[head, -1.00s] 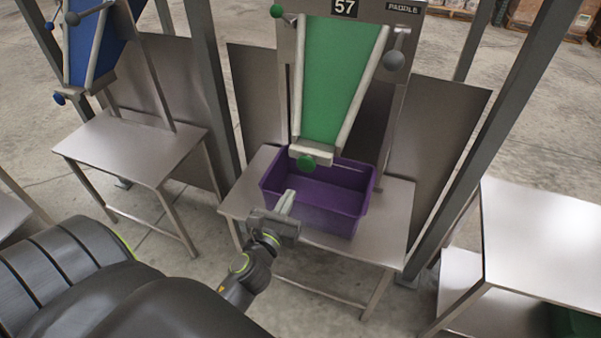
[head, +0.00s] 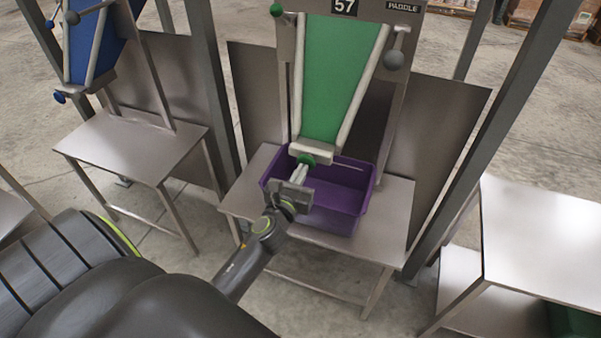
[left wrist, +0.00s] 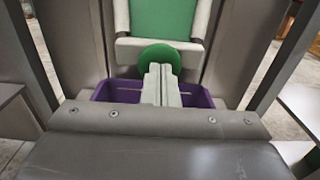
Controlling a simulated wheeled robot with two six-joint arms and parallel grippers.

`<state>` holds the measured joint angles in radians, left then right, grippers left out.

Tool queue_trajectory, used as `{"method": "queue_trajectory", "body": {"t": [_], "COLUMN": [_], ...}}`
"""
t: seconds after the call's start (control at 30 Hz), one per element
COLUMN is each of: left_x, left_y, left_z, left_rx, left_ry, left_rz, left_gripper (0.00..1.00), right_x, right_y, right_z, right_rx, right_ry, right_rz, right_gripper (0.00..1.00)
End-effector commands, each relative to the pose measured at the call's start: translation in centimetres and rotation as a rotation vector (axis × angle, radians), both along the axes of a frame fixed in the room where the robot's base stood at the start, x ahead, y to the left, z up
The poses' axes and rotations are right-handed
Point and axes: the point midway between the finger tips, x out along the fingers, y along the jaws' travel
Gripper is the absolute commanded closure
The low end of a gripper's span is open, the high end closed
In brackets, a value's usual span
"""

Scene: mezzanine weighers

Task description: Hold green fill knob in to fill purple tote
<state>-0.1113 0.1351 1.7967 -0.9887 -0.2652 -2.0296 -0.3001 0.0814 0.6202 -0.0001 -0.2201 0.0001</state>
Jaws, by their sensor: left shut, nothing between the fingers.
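The green fill knob (head: 305,159) is a round disc on the lower front of the green chute; it also shows in the left wrist view (left wrist: 160,54). My left gripper (head: 303,167) is shut, with its fingertips at the lower part of the knob. In the left wrist view the fingers (left wrist: 161,72) overlap the knob's lower half; whether they press it is hard to tell. The purple tote (head: 343,208) stands on the metal stand under the chute, below my gripper. The part of the tote's inside that shows looks empty. My right gripper is not in view.
A metal table (head: 545,240) stands at right. Grey posts flank the station.

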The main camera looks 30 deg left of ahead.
Motion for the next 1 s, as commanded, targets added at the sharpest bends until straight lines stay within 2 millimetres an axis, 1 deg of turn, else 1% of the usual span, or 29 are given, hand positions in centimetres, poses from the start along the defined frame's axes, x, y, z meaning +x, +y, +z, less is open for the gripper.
{"method": "queue_trajectory", "body": {"t": [0.07,0.2,0.33,1.0], "left_x": [0.6,2.5,3.5,3.7], "left_y": [0.1,0.5,0.8,0.8], "left_z": [0.1,0.1,0.1,0.5], "left_rx": [0.001,0.003,0.002,0.003], "left_ry": [-0.001,-0.001,-0.001,-0.009], "left_rz": [-0.001,-0.001,-0.001,-0.002], "left_gripper": [1.00,1.00,1.00,1.00], "right_x": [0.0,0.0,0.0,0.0], "right_y": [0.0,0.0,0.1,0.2], "right_z": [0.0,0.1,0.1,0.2], "right_rx": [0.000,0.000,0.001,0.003], "right_ry": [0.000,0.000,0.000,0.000], "right_rz": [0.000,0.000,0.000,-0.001], "right_gripper": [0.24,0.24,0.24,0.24]}}
